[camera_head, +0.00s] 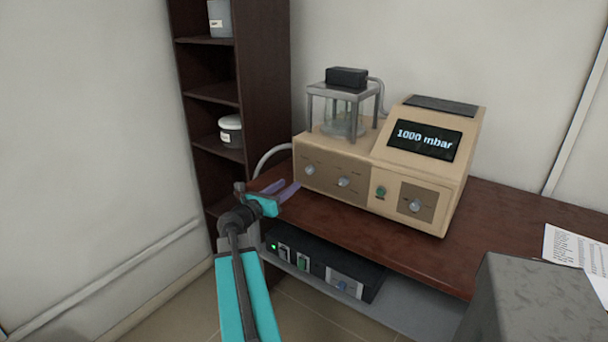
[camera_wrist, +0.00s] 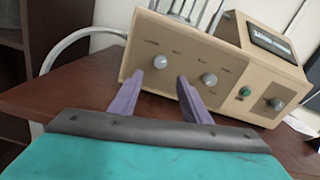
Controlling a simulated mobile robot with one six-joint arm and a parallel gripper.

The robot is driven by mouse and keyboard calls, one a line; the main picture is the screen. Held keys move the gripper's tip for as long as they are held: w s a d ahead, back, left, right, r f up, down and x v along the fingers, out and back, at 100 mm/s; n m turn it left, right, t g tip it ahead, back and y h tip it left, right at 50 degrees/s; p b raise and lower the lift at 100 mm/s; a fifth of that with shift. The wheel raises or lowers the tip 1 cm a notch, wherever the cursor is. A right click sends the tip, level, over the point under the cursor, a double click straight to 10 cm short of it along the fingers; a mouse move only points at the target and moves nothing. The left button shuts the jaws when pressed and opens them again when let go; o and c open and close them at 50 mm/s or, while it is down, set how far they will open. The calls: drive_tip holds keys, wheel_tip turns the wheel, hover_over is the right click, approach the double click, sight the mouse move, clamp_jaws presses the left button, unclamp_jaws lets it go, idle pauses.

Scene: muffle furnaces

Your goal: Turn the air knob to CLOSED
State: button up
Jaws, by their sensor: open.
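A beige instrument (camera_head: 446,195) stands on the brown table, its display reading 1000 mbar. Its front has a left knob (camera_head: 310,169), a middle knob (camera_head: 343,181) and a right knob (camera_head: 416,205). The labels are too small to read, so I cannot tell which is the air knob. My gripper (camera_head: 283,187) is open and empty, in front of the instrument's left end. In the wrist view, my gripper's (camera_wrist: 159,77) purple fingers point at the front panel. The left knob (camera_wrist: 160,62) appears between the fingertips, apart from them; the middle knob (camera_wrist: 209,79) is right of them.
A green button (camera_head: 381,191) sits between the middle and right knobs. A hose (camera_head: 270,157) runs from the instrument's left side. A black box (camera_head: 325,270) lies on the shelf below the table. A dark shelf unit (camera_head: 262,70) stands left; a grey block (camera_head: 535,300) is at front right.

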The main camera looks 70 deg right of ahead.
sight(308, 171)
drive_tip(key=shift+p+x, duration=1.15)
drive_tip(key=shift+x, duration=4.45)
